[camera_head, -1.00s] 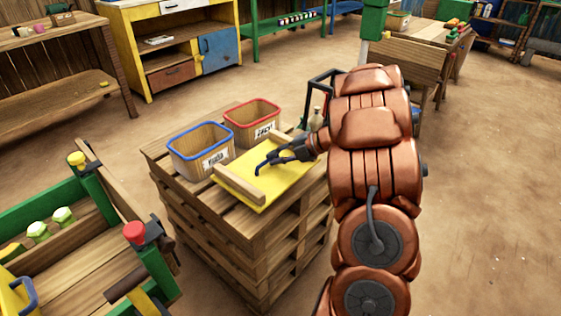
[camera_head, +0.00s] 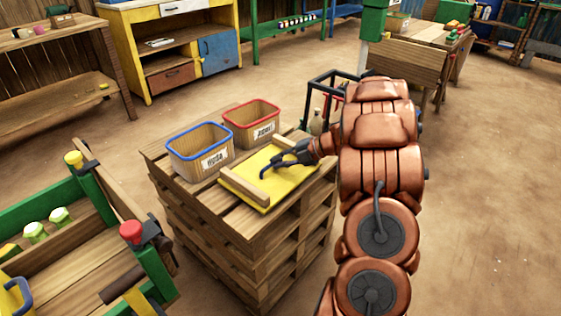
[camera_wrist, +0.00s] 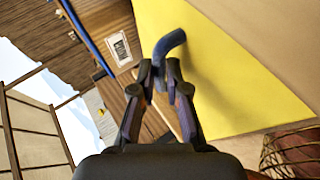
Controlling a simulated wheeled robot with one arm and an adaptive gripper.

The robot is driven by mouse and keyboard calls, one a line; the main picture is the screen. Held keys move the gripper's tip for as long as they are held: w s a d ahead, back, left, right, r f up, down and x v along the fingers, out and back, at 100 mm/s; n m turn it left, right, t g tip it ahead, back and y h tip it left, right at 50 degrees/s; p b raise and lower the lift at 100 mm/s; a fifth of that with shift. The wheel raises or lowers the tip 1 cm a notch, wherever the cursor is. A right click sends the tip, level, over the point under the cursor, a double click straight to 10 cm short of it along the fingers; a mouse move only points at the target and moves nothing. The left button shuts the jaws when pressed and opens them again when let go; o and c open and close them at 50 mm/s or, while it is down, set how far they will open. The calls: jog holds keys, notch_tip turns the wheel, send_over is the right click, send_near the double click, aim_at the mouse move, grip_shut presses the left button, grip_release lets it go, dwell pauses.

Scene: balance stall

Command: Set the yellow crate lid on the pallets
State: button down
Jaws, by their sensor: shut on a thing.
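The yellow crate lid (camera_head: 272,193) has wooden bars along two edges and a dark blue handle (camera_head: 264,171). It lies flat on, or just above, the top of the wooden pallets (camera_head: 222,203); I cannot tell whether it touches fully. My gripper (camera_head: 274,163) is shut on the lid's handle, with my arm reaching in from the right. In the wrist view the fingertips of my gripper (camera_wrist: 160,72) close on the blue handle (camera_wrist: 170,42), with the yellow lid (camera_wrist: 225,75) behind. The fingers hide part of the handle.
A blue-rimmed bin (camera_head: 200,150) and a red-rimmed bin (camera_head: 251,124) stand on the pallets beside the lid. A green-framed wooden cart (camera_head: 85,240) with red and yellow knobs is at the left. A dark-framed carrier with a bottle (camera_head: 316,122) is behind the lid. Open floor lies right.

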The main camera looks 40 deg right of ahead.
jog(key=c, duration=1.2)
grip_release()
jog(key=shift+s+r, duration=0.1)
jog(key=p+v, duration=0.2)
jog(key=v, duration=1)
